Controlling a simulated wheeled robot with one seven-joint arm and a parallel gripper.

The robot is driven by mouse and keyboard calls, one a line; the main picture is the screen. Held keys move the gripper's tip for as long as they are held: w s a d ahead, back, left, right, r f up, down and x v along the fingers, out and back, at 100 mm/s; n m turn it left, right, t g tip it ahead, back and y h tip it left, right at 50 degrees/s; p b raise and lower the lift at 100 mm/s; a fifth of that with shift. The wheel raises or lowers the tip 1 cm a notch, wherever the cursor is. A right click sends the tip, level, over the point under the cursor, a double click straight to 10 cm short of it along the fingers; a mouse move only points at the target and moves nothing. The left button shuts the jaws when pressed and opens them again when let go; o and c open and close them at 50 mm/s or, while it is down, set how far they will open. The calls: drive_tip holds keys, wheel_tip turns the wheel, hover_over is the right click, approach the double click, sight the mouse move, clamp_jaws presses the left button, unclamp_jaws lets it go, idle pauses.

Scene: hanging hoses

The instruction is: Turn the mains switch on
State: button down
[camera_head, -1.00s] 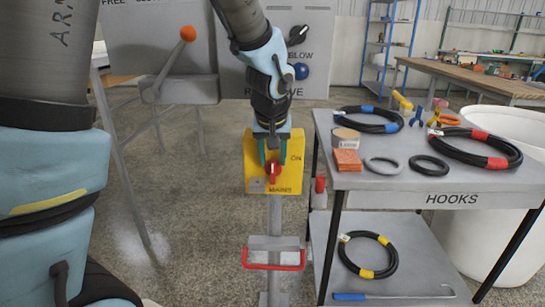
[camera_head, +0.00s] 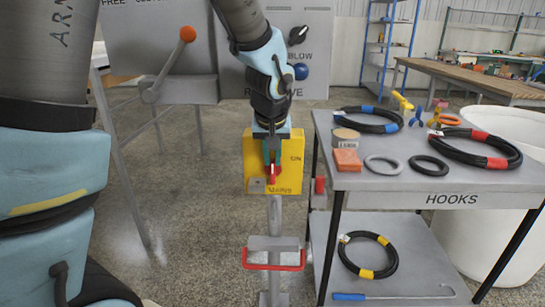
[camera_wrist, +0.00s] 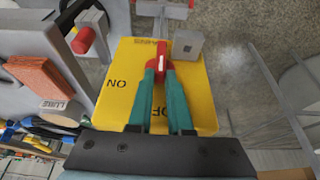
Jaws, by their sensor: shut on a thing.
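The mains switch is a yellow box (camera_head: 255,150) on a grey post. Its red switch handle (camera_head: 274,176) is at the middle of the front. My gripper (camera_head: 272,167) is in front of the box, its teal fingers shut on the red handle. In the wrist view both fingertips (camera_wrist: 159,73) pinch the handle (camera_wrist: 161,48), which has a white line and lies upright in that picture. "ON" shows left of the fingers on the yellow face (camera_wrist: 118,98). Another label, starting "OF", is partly hidden by the fingers.
A grey table (camera_head: 400,183) marked HOOKS stands close on the right, with coiled hoses, a tin and an orange block. A red-edged bracket (camera_head: 273,267) is on the post below the box. A lever (camera_head: 187,35) with an orange knob is behind at left.

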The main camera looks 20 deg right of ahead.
sight(276, 168)
drive_tip(key=shift+f, duration=0.1)
drive_tip(key=t+y+b, duration=0.1)
drive_tip(key=b, duration=0.1)
drive_tip(key=d+y+b, duration=0.1)
drive_tip(key=y+b, duration=0.1)
drive_tip(key=s+d+m+t+y+b, duration=0.1)
drive_tip(key=y, duration=0.1)
drive_tip(key=shift+s+d+f+t+b, duration=0.1)
drive_tip(key=shift+d+f+t+b, duration=0.2)
drive_tip(key=shift+f+b, duration=0.1)
drive_tip(key=shift+s+d+f+m+t+y, duration=0.1)
drive_tip(key=shift+d+f+m+t+y, duration=0.15)
drive_tip(key=shift+y, duration=0.35)
drive_tip(key=shift+s+d+m+t+y, duration=0.15)
drive_tip(key=shift+t+y, duration=0.2)
drive_tip(key=shift+y, duration=0.25)
drive_tip(key=c, duration=0.8)
unclamp_jaws()
drive_tip(key=shift+c, duration=0.2)
